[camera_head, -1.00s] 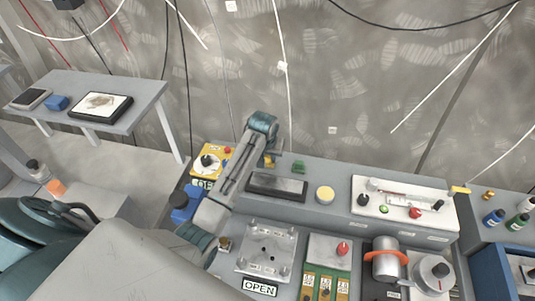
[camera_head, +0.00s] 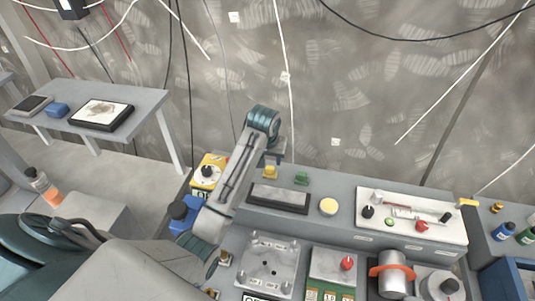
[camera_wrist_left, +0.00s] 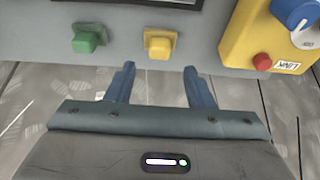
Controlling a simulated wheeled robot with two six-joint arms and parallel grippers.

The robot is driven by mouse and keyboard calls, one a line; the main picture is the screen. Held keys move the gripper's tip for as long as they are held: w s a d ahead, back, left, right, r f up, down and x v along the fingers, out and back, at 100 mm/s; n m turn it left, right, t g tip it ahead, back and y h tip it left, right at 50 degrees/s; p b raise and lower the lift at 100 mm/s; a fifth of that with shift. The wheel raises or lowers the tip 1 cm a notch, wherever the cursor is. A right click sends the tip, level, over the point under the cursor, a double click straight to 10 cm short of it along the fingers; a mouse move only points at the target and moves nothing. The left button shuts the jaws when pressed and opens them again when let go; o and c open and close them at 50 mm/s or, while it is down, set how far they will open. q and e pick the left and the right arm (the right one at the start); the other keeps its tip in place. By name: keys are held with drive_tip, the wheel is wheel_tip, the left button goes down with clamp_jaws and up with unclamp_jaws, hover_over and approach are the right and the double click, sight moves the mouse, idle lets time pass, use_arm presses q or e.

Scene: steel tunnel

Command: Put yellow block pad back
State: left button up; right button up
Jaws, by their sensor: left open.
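The yellow block pad (camera_head: 270,172) sits on the back ledge of the console, left of a green block (camera_head: 301,178). It also shows in the left wrist view (camera_wrist_left: 158,43), with the green block (camera_wrist_left: 88,38) to its left there. My left gripper (camera_head: 282,155) is behind the yellow block, at the console's far side. In the left wrist view my left gripper (camera_wrist_left: 159,68) is open and empty. Its two fingers point at the yellow block, which lies just beyond the fingertips, apart from them. My right gripper is out of view.
A yellow box with a knob (camera_head: 207,170) stands left of the block. A dark tray (camera_head: 278,198) lies in front. A round yellow pad (camera_head: 328,206) and a white panel (camera_head: 411,216) are to the right. A side table (camera_head: 145,105) stands at left.

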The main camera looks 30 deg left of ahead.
use_arm(q)
drive_tip(key=shift+v, duration=2.85)
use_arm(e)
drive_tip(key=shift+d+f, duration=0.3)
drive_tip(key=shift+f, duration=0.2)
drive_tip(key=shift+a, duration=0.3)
